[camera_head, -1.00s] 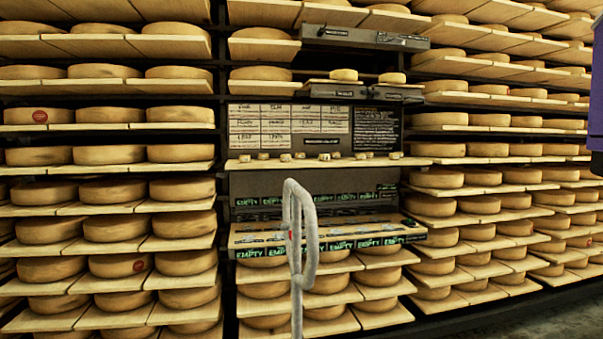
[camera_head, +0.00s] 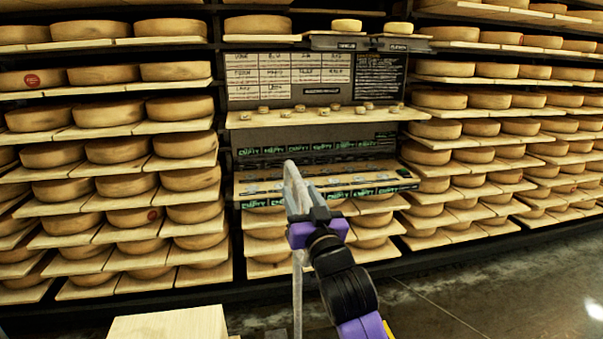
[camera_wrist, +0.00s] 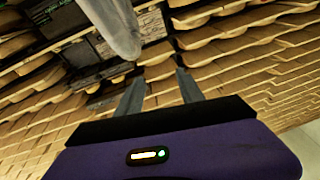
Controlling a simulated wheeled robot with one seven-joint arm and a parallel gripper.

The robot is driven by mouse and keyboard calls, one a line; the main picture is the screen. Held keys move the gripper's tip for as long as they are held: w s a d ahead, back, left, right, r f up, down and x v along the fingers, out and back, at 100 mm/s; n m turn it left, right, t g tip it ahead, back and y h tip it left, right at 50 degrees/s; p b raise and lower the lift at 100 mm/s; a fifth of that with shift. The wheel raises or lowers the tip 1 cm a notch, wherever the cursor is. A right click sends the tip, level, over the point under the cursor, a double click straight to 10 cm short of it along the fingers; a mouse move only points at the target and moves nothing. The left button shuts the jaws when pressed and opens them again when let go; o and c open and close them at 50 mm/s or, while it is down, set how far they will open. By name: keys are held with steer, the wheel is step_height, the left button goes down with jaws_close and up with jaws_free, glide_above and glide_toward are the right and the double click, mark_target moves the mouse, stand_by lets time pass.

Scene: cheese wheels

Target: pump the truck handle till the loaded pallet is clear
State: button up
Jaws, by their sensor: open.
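The truck handle (camera_head: 296,255) is a pale grey loop on an upright shaft, at the middle of the head view. My gripper (camera_head: 302,198), with a purple body, is at the loop's right side and overlaps it in the head view. In the wrist view, my gripper (camera_wrist: 160,80) has its two fingers apart with nothing between them. The rounded grey handle (camera_wrist: 115,28) shows beyond the fingertips, toward the left finger; I cannot tell whether it touches. The truck's lower part and forks are out of view. I cannot make out the loaded pallet.
A pale wooden block or board top (camera_head: 170,325) shows at the bottom edge, left of the shaft. Racks of cheese wheels (camera_head: 110,150) fill the back and both sides. A sample shelf (camera_head: 330,115) stands behind the handle. Bare floor (camera_head: 470,290) lies at lower right.

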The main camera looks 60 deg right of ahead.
mark_target(301, 188)
steer(key=shift+w+d+r+m+g, duration=0.15)
steer(key=shift+d+r+m+g, duration=0.15)
steer(key=shift+d, duration=0.3)
steer(key=shift+w+d+r+m+g, duration=0.15)
steer(key=shift+d+m+g, duration=0.15)
steer(key=shift+d, duration=0.3)
steer(key=shift+m+g, duration=0.5)
steer(key=shift+g, duration=0.4)
steer(key=f, duration=0.2)
steer(key=d+f, duration=0.1)
steer(key=f, duration=0.1)
steer(key=shift+s+d, duration=0.1)
steer(key=shift+s, duration=0.05)
steer(key=shift+d+f, duration=0.15)
steer(key=p+x, duration=0.1)
steer(key=x, duration=0.5)
steer(key=shift+w+d+p, duration=0.35)
steer(key=shift+w+d, duration=0.1)
steer(key=shift+w, duration=0.2)
jaws_close()
